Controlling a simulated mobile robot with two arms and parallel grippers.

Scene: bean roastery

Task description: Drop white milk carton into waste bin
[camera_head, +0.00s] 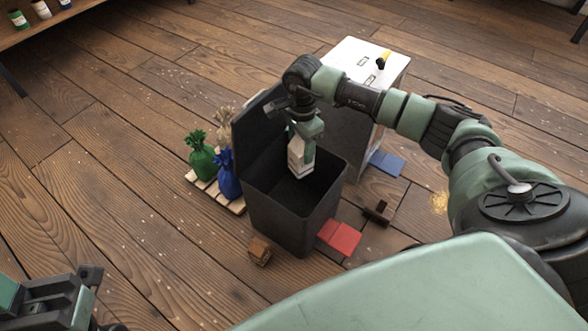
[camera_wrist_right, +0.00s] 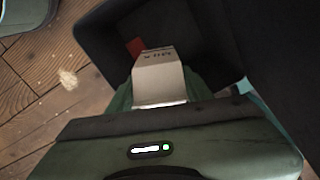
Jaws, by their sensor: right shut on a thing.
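The white milk carton (camera_head: 299,153) is held upright at the mouth of the dark waste bin (camera_head: 277,213), whose lid stands open at the back left. My right gripper (camera_head: 305,138) is shut on the carton from above. The right wrist view shows the carton (camera_wrist_right: 159,78) in front of the bin's dark interior (camera_wrist_right: 200,40). A small red thing shows beside the carton there. My left gripper (camera_head: 85,295) is at the lower left corner, partly cut off, and its fingers are not clear enough to judge.
Green, blue and tan sacks (camera_head: 202,160) stand on a pallet left of the bin. A white-topped cabinet (camera_head: 366,58) is behind it. A red piece (camera_head: 340,237), a brown block (camera_head: 259,250) and a blue piece (camera_head: 387,163) lie on the floor. The left floor is mostly clear.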

